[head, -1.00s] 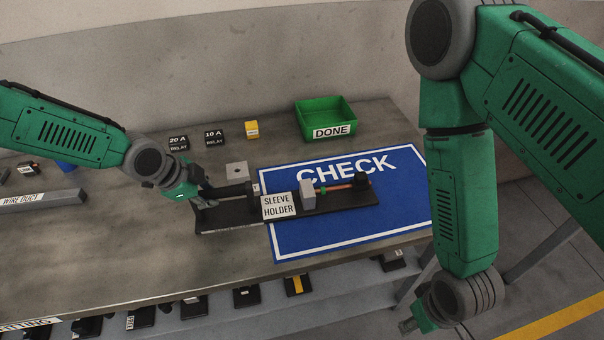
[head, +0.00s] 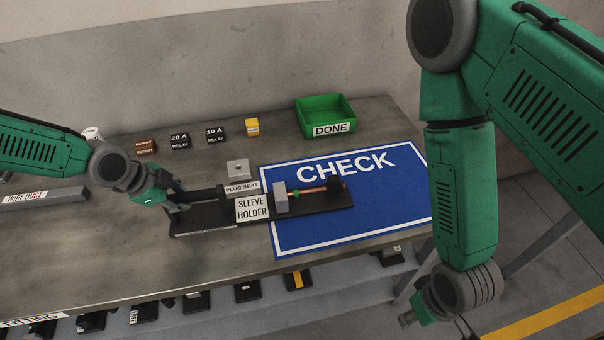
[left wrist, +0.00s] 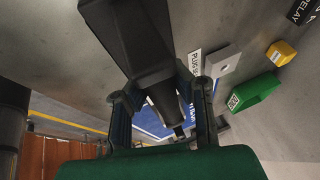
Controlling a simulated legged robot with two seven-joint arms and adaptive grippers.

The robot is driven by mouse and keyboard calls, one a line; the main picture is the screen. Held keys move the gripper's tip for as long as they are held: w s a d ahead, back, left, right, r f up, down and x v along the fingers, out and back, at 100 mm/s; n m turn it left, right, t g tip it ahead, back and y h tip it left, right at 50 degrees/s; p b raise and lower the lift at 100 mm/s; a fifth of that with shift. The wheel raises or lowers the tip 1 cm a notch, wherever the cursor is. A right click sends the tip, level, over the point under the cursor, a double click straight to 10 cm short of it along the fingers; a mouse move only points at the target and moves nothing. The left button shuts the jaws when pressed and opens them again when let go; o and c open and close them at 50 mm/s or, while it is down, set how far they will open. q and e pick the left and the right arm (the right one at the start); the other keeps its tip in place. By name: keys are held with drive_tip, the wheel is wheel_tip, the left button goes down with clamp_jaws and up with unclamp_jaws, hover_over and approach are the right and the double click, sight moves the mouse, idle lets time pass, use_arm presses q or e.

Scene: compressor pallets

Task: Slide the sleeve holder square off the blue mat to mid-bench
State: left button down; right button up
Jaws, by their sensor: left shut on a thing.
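The sleeve holder (head: 205,222) is a long black base with a white label, a grey block and a copper-coloured rod on it. Its left part lies on bare bench. Its right part still overlaps the left side of the blue CHECK mat (head: 390,205). My left gripper (head: 178,200) is at the holder's left end, shut on a dark part of it. In the left wrist view the fingers (left wrist: 160,112) stand either side of the dark part. My right gripper (head: 412,318) hangs low at the bench's right front, away from the holder; its jaw state is unclear.
The plug seat block (head: 238,169) stands close behind the holder. A green DONE bin (head: 326,118), a yellow block (head: 252,127) and dark relays (head: 215,134) sit at the back. A grey wire duct (head: 45,197) lies at left.

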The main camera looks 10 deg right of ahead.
use_arm(q)
drive_tip(key=shift+s+a+f, duration=0.1)
drive_tip(key=shift+f, duration=0.1)
drive_tip(key=c, duration=1.4)
unclamp_jaws()
drive_tip(key=shift+r, duration=0.15)
